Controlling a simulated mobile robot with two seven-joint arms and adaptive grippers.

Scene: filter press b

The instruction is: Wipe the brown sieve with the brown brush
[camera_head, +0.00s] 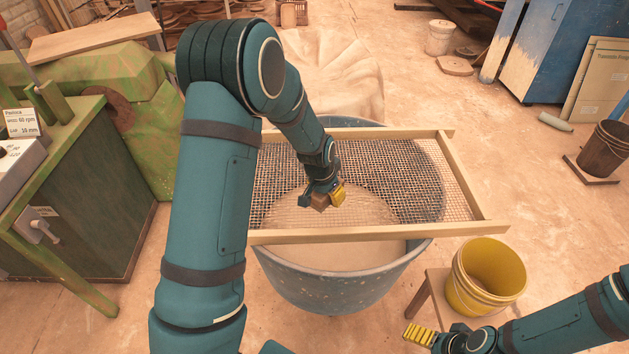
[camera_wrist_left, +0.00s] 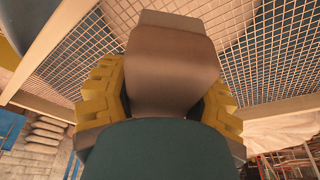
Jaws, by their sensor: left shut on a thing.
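The brown sieve (camera_head: 380,233) is a light wooden frame with wire mesh, lying across the top of a blue speckled tub. My left gripper (camera_head: 322,197) is over the mesh, left of its middle, shut on the brown brush (camera_head: 319,204). In the left wrist view the brush (camera_wrist_left: 172,70) sits between the yellow ridged fingers, with mesh and frame rails (camera_wrist_left: 58,45) of the sieve beyond it. I cannot tell whether the brush touches the mesh. My right gripper (camera_head: 418,334) is low at the right, away from the sieve; its finger opening does not show clearly.
The blue tub (camera_head: 340,290) under the sieve holds pale material. A yellow bucket (camera_head: 485,275) stands on a wooden stool right of it. A green machine (camera_head: 80,190) is at the left, and a brown bucket (camera_head: 605,150) at the far right.

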